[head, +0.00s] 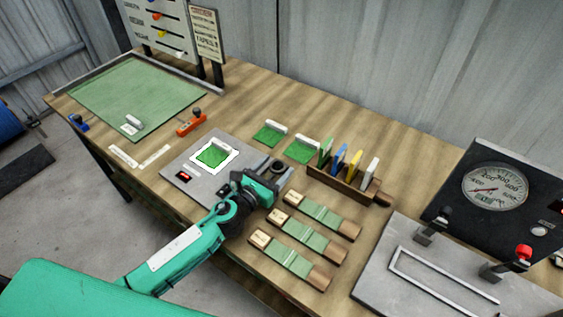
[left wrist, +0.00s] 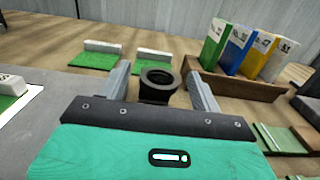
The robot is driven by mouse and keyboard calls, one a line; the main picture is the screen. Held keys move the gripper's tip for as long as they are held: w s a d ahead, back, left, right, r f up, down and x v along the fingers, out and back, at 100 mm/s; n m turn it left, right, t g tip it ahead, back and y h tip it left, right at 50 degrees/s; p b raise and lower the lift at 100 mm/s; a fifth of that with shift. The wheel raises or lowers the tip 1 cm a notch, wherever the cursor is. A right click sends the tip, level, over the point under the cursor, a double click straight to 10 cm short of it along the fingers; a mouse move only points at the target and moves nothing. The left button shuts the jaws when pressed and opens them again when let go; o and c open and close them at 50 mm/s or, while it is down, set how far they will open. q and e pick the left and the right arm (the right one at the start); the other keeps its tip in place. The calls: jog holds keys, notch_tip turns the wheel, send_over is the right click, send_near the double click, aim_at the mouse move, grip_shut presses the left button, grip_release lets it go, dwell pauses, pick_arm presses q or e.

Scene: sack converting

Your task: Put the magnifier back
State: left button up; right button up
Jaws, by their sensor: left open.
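The magnifier, a small black round loupe with an open ring top (head: 278,167), stands upright on the wooden table just right of the grey plate. It also shows in the left wrist view (left wrist: 157,80). My left gripper (head: 272,171) is open, with one grey finger on each side of the magnifier. In the left wrist view the gripper (left wrist: 160,88) shows gaps between both fingers and the loupe; the loupe's lower part is hidden by the gripper body. The grey plate (head: 182,164) holds a green swatch (head: 212,156) in a white-outlined square. My right gripper is not in view.
Two green swatches with white blocks (head: 268,136) lie behind the magnifier. A wooden rack (head: 340,182) of coloured cards stands to the right. Several green strips with wooden ends (head: 322,215) lie in front. A green mat (head: 125,90) and orange-handled tool (head: 190,124) are at left.

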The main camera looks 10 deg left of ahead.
aim_at(273, 172)
pick_arm(q)
jog(key=b+v, duration=0.1)
jog(key=v, duration=0.5)
jog(key=shift+s+f, duration=0.1)
jog(key=shift+s, duration=0.15)
jog(key=shift+v, duration=0.85)
jog(key=shift+a, duration=0.1)
